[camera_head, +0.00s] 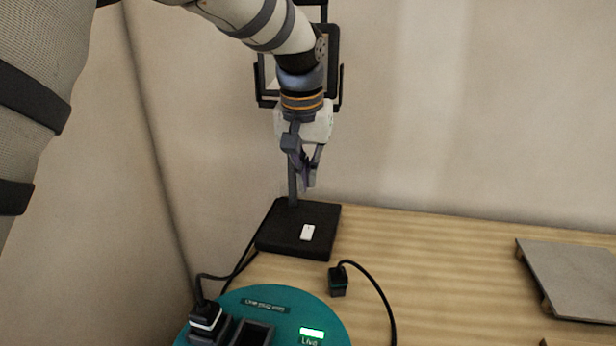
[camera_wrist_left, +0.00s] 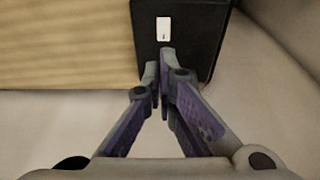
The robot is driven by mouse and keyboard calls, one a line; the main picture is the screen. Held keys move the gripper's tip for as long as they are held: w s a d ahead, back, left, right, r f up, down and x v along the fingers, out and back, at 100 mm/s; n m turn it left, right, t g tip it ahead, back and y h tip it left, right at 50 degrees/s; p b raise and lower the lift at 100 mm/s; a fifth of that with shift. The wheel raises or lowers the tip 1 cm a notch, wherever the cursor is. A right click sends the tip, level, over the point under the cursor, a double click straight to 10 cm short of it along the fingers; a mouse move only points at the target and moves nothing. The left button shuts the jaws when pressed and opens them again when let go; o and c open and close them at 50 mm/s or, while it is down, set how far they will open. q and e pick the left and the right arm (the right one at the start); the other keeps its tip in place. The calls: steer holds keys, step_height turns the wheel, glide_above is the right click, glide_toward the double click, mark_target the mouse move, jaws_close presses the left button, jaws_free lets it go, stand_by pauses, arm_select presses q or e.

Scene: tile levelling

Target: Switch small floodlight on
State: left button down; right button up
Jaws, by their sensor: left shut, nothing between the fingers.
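The small floodlight stands on a wooden bench against the wall. Its black base (camera_head: 276,226) carries a small white rocker switch (camera_head: 307,232). Its post rises behind my left gripper, and its lamp head (camera_head: 337,62) is partly hidden by my left arm. My left gripper (camera_head: 308,184) is shut and empty, pointing down above the base, apart from the switch in the head view. In the left wrist view the shut fingertips (camera_wrist_left: 164,58) appear just below the white switch (camera_wrist_left: 163,28) on the black base (camera_wrist_left: 190,50). My right gripper is not in view.
A teal round cable reel (camera_head: 270,296) with a green lit "Live" sign stands in front. One black plug (camera_head: 206,318) sits in it; another plug (camera_head: 338,281) and its cable are near the reel. A grey tile (camera_head: 575,278) lies at right. The wooden bench top (camera_head: 440,250) between is clear.

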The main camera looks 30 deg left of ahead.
arm_select(q)
step_height(320, 180, up, 3)
steer(key=t+p, duration=0.1)
steer(key=b, duration=0.2)
glide_toward(312, 226)
steer(key=x, duration=0.3)
steer(key=w+x, duration=0.1)
steer(key=x, duration=0.2)
steer(key=shift+w+a+f, duration=0.1)
steer(key=shift+f, duration=0.05)
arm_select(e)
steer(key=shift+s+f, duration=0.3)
